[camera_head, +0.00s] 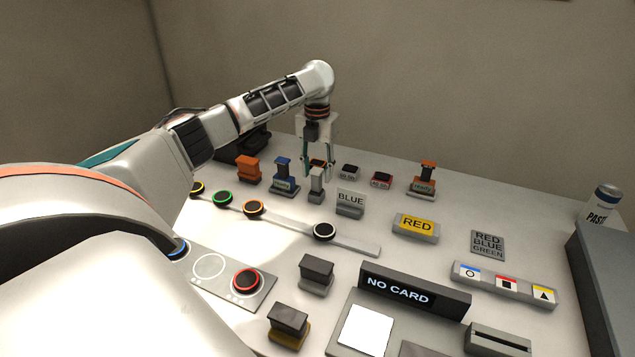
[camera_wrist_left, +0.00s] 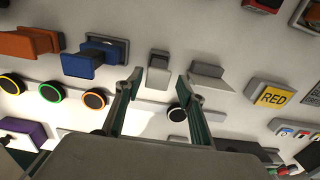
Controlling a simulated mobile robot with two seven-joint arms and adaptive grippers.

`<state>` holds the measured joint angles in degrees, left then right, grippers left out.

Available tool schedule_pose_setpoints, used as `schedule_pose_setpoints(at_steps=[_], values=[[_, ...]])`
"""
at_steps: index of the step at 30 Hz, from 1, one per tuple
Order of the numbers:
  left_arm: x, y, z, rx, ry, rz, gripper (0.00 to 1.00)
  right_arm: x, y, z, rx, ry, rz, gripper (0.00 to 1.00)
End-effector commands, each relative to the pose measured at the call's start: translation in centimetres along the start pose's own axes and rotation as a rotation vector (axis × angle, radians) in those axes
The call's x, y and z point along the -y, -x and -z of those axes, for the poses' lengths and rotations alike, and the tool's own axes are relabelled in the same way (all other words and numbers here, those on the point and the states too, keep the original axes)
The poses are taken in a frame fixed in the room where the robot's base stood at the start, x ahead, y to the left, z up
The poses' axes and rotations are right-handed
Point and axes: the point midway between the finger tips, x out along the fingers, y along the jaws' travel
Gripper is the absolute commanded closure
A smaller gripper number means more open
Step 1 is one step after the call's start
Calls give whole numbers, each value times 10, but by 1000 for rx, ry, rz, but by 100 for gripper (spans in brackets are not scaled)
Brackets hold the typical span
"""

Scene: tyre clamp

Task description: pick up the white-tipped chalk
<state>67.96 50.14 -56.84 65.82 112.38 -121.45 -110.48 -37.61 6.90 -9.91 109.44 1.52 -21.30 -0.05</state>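No thing that I can clearly make out as a white-tipped chalk shows. In the left wrist view the pale block (camera_wrist_left: 158,62) lies in line with the gap between the fingertips of the left gripper (camera_wrist_left: 159,77). The fingers are apart and hold nothing. I cannot tell how far above the block they are. My right gripper is not in view.
A blue block (camera_head: 283,171) and an orange block (camera_head: 248,168) stand left of the pale block. The BLUE sign (camera_head: 350,201) stands close on its right. A rail with round black knobs (camera_head: 253,208) runs in front. The NO CARD display (camera_head: 400,289) is nearer.

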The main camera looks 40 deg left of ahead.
Motion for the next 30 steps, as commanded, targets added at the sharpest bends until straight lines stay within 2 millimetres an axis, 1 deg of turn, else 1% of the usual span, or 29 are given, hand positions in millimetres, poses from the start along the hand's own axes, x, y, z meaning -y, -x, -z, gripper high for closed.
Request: schedule_pose_setpoints(at_steps=[1,6,9,12,18,19,20,21,23,30], values=[[-2,-7,0,-3,2,-2,61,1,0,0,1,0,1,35],[-5,-32,-3,-3,2,-1,61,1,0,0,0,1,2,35],[-5,-41,-4,-1,1,-1,61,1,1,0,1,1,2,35],[-5,-46,-4,0,1,-1,61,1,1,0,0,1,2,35],[-5,-46,-4,0,0,-1,61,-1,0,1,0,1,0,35],[-5,-46,-4,0,0,-1,66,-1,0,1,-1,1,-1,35],[-5,-46,-4,0,0,-1,74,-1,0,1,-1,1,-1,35],[-5,-46,-4,0,0,-1,84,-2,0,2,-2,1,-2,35],[-5,-46,-4,0,0,-1,100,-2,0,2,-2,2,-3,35],[-5,-46,-4,1,1,-1,100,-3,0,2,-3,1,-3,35]])
